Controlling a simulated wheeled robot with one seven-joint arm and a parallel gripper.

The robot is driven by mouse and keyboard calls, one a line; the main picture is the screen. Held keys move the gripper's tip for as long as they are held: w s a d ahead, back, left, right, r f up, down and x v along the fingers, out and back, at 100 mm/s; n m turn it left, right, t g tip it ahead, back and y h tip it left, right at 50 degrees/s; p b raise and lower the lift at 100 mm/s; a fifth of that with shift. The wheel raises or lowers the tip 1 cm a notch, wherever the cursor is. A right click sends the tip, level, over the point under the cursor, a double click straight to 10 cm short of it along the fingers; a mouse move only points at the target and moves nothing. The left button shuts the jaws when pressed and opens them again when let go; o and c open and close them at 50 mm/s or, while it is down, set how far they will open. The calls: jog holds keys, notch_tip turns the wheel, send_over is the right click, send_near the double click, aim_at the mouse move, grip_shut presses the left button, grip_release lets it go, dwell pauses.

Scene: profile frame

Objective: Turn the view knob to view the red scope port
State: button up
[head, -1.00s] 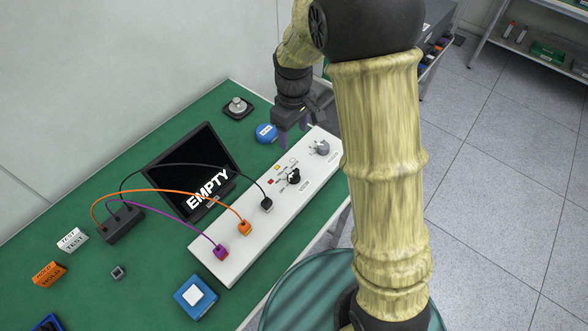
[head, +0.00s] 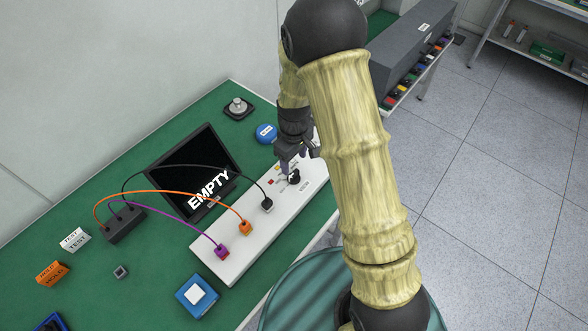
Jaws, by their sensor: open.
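The white panel (head: 262,229) lies on the green table, with orange, purple and black plugs in its near part. A black knob (head: 294,177) stands on it further back, with small coloured marks, including a red one (head: 271,182), beside it. My gripper (head: 290,173) is open over the panel, at or just above the black knob; contact cannot be told. The panel's far end and the second, grey knob are hidden behind my arm. The screen (head: 190,170) behind the panel reads "EMPTY".
A black box (head: 123,227) feeds the orange, purple and black cables. A blue block with a white button (head: 196,296), TEST block (head: 75,239) and HOLD block (head: 52,273) lie left and in front. A blue round button (head: 266,133) is behind my gripper.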

aim_at(294, 173)
jog(key=shift+f+p, duration=0.35)
jog(key=shift+f, duration=2.85)
jog(key=c, duration=1)
